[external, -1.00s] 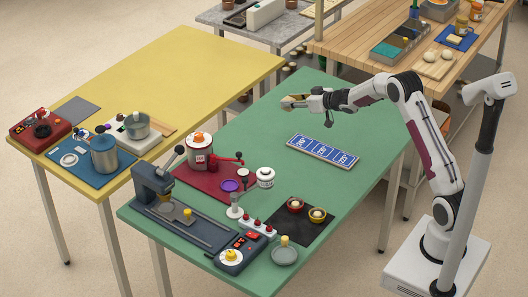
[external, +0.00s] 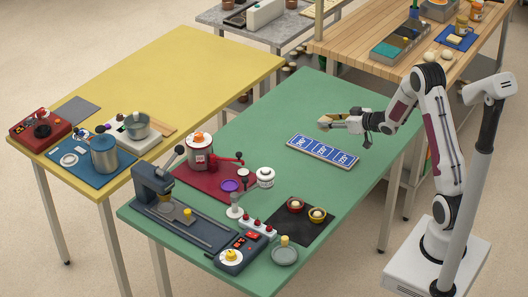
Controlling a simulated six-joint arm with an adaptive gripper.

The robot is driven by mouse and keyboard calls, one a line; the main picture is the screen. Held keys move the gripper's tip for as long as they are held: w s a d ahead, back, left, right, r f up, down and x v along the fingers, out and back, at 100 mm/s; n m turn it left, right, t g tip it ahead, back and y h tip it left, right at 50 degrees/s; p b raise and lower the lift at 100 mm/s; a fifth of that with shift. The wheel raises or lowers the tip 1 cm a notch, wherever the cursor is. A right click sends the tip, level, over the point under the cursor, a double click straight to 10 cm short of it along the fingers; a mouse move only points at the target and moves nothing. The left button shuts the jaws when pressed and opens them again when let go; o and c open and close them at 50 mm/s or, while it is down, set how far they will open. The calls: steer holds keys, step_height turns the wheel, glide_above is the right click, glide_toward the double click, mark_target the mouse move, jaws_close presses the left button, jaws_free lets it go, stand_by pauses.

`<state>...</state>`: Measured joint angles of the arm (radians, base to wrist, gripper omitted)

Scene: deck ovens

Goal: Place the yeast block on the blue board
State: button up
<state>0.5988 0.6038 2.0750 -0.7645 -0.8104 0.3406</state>
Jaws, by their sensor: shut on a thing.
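My gripper (external: 328,123) is over the green table, shut on a small tan piece (external: 325,118) that looks like the yeast block. Its outline is small and partly hidden by the fingers. The blue board (external: 322,150), with white-lined fields and white number labels, lies flat on the green table just below and in front of the gripper in the external view. The gripper and the piece appear above the table, behind the board's far edge. I see nothing lying on the board.
A dark mat (external: 290,232) with two small bowls lies nearer the front. The far part of the green table (external: 300,95) is clear.

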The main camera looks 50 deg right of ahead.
steer(key=shift+a+r, duration=0.2)
steer(key=shift+r, duration=0.05)
steer(key=shift+f, duration=0.1)
glide_above(326, 152)
steer(key=shift+d+f, duration=0.1)
steer(key=shift+f, duration=2.95)
steer(key=shift+f, duration=1.85)
steer(key=shift+f, duration=0.15)
steer(key=o, duration=1.1)
